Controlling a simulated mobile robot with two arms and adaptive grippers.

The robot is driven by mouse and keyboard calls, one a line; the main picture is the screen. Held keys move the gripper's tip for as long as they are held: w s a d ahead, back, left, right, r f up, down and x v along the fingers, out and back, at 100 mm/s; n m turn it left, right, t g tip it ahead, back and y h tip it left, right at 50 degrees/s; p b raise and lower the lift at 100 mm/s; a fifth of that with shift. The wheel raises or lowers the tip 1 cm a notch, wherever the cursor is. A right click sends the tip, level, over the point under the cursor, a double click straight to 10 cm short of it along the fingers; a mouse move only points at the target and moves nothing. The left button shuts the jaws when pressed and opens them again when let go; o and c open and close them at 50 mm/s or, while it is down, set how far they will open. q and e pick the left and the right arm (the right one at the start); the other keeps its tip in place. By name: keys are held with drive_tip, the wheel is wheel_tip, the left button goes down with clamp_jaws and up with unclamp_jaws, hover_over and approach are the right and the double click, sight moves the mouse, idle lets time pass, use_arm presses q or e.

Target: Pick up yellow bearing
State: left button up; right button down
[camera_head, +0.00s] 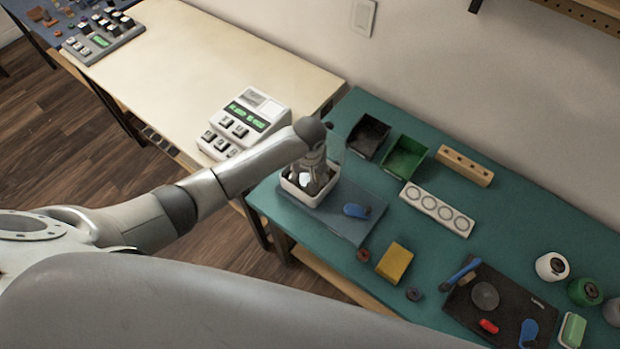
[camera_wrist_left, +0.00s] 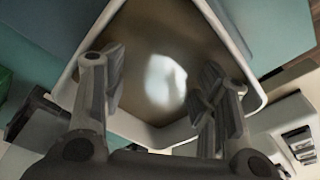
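I cannot make out a yellow bearing in either view. My left gripper (camera_head: 314,184) points down into a small white-rimmed bin (camera_head: 292,190) at the left end of the green table. In the left wrist view the gripper (camera_wrist_left: 160,84) is open, its fingers apart on both sides of a bright whitish patch (camera_wrist_left: 165,80) on the brown bin floor. I cannot tell whether that patch is an object or glare. The bin's rim (camera_wrist_left: 236,38) surrounds the fingertips. The arm hides part of the bin in the head view. My right gripper is not in view.
A black bin (camera_head: 368,136) and a green bin (camera_head: 404,158) stand behind. A blue tool (camera_head: 357,211) lies on the grey mat (camera_head: 345,232). A white rack with rings (camera_head: 437,208), a yellow block (camera_head: 395,262), a red ring (camera_head: 362,255) and a dark ring (camera_head: 413,294) are to the right.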

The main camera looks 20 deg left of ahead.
use_arm(q)
drive_tip(key=c, duration=1)
drive_tip(key=shift+r, duration=0.15)
drive_tip(key=shift+w+r, duration=0.1)
drive_tip(key=shift+r, duration=0.5)
drive_tip(key=s+r, duration=0.3)
drive_tip(key=s, duration=0.1)
drive_tip(key=s+r+b, duration=0.1)
drive_tip(key=s+r, duration=0.3)
drive_tip(key=s, duration=0.1)
drive_tip(key=s+r, duration=0.4)
drive_tip(key=s, duration=0.1)
drive_tip(key=shift+a+r+b, duration=0.25)
drive_tip(key=shift+a+b, duration=0.05)
drive_tip(key=shift+a, duration=0.05)
